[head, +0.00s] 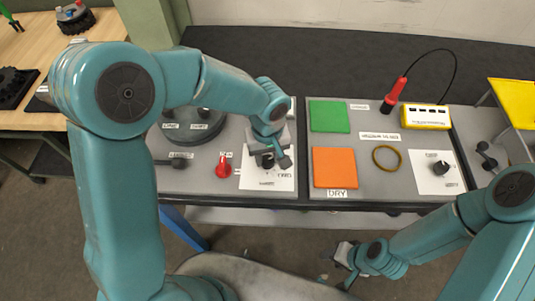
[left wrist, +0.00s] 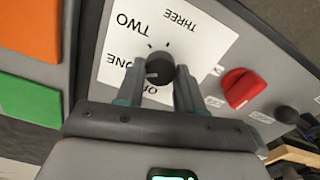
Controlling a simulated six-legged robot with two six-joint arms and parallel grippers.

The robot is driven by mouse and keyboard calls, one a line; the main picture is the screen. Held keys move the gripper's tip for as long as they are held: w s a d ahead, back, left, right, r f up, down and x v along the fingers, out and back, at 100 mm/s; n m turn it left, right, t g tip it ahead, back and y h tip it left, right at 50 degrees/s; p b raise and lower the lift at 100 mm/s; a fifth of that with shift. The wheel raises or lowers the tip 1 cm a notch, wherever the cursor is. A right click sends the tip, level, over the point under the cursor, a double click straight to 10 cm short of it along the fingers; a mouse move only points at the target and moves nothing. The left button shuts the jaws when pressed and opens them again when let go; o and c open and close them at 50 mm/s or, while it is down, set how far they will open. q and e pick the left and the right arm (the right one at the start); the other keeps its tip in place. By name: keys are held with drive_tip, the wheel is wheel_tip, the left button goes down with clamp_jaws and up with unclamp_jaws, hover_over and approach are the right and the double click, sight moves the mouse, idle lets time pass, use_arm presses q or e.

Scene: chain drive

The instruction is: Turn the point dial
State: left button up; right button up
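A black dial (left wrist: 160,70) sits on a white card (left wrist: 190,45) printed OFF, ONE, TWO and THREE. A pale mark on the dial faces the ONE side in the left wrist view. In the head view the dial (head: 267,161) is partly hidden by my left gripper (head: 277,158). My left gripper (left wrist: 160,88) has one finger on each side of the dial; whether they press on it is unclear. A second black dial (head: 441,167) stands on a white card at the right. My right gripper (head: 343,262) hangs low in front of the bench, apart from both dials, its fingers too small to judge.
A red knob (head: 223,167) is close left of the dial card. A green square (head: 329,116), an orange square (head: 335,168), a brass ring (head: 386,158), a red-handled tool (head: 395,94) and a yellow box (head: 425,117) occupy the right panel.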

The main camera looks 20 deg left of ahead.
use_arm(q)
drive_tip(key=shift+m, duration=0.4)
drive_tip(key=shift+m+b, duration=0.6)
drive_tip(key=shift+m, duration=0.4)
drive_tip(key=m, duration=0.2)
drive_tip(key=shift+m+b, duration=0.3)
drive_tip(key=shift+m, duration=0.1)
drive_tip(key=m, duration=0.3)
drive_tip(key=shift+r, duration=0.1)
drive_tip(key=shift+m, duration=1.5)
drive_tip(key=o, duration=1.1)
drive_tip(key=shift+c, duration=0.2)
